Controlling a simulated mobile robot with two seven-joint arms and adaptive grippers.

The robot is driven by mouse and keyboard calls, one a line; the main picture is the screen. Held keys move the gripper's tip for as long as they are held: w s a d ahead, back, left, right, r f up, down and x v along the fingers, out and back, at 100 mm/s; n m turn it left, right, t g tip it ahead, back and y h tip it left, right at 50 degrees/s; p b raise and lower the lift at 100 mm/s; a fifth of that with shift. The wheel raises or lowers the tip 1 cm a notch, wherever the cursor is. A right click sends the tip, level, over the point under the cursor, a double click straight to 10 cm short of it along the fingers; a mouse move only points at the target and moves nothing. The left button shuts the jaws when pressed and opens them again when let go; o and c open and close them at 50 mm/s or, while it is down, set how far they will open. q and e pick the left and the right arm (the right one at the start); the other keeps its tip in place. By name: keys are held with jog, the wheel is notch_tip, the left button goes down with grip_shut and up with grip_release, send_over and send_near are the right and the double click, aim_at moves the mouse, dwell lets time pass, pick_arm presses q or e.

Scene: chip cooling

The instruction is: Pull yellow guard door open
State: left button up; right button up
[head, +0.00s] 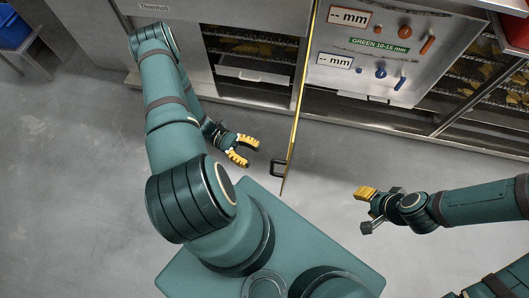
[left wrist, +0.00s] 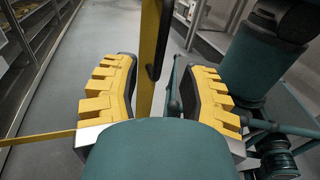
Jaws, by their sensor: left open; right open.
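The yellow guard door (head: 299,98) shows nearly edge-on as a thin yellow strip in the head view. It stands out from the cabinet front toward me, with a black handle (head: 278,168) on its left side near the free end. My left gripper (head: 243,152) is open and empty, left of the handle and apart from it. In the left wrist view, the yellow door frame (left wrist: 148,65) and a dark handle (left wrist: 164,38) show between the spread yellow fingers (left wrist: 160,95). My right gripper (head: 366,193) is open to the right of the door, with nothing visible in it.
A grey control panel (head: 400,25) with size labels, a green label and red and blue knobs is right of the door. Cabinet racks (head: 255,50) hold yellowish pieces. A blue crate (head: 13,30) stands at the far left. The grey floor (head: 70,190) is clear at left.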

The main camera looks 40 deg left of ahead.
pick_arm(q)
jog(key=a, duration=0.3)
jog(key=shift+s+a, duration=0.25)
jog(key=shift+a, duration=0.05)
jog(key=shift+a, duration=0.1)
dwell(0.4)
